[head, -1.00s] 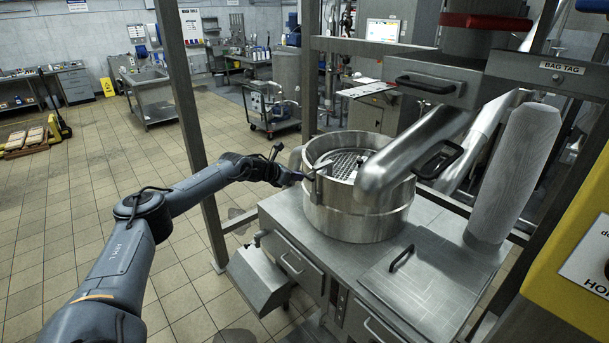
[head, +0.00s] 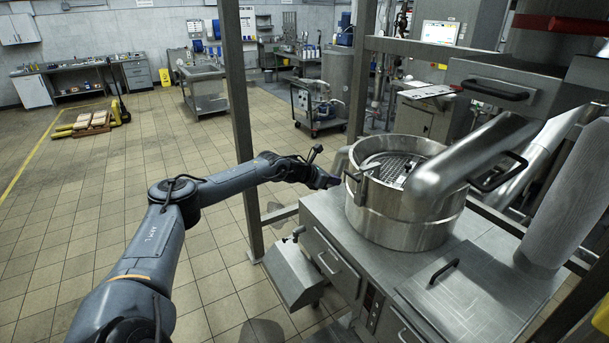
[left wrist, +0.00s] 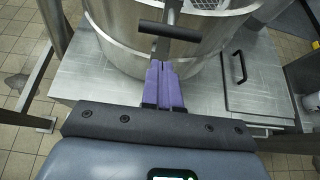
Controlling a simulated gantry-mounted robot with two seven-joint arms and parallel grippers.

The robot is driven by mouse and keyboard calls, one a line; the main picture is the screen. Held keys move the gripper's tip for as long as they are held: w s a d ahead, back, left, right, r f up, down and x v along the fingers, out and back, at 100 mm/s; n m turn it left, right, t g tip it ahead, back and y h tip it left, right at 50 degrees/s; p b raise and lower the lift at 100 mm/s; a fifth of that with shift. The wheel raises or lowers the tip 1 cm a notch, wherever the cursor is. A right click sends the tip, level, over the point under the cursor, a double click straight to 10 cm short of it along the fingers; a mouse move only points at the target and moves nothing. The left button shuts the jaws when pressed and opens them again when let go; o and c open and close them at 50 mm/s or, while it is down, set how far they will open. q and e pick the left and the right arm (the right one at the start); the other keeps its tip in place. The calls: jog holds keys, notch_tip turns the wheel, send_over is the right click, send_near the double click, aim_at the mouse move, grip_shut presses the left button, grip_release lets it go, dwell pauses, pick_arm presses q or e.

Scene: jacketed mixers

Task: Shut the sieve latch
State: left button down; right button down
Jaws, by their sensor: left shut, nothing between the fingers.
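The sieve (head: 405,225) is a round steel drum on a steel bench, with a perforated plate inside it. Its latch (head: 359,180) is on the drum's left side, near the rim. In the left wrist view the latch shows as a dark crossbar handle (left wrist: 168,32) on a metal stem that runs down the drum wall. My left gripper (head: 334,183) is just left of the latch. Its purple fingers (left wrist: 164,84) are shut and empty, with their tips just below the crossbar at the stem. I cannot tell whether they touch it. My right gripper is not in view.
A thick steel pipe (head: 465,165) comes over the drum's right side. A frame post (head: 241,125) stands behind my left arm. A lid with a black handle (head: 444,271) lies on the bench right of the drum. Open tiled floor lies to the left.

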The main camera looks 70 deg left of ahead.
pick_arm(q)
jog(key=b+v, duration=0.3)
jog(key=v, duration=0.7)
jog(key=shift+w+r+b, duration=0.25)
jog(key=shift+r+b, duration=0.05)
jog(key=shift+r, duration=0.1)
jog(key=shift+a, duration=0.1)
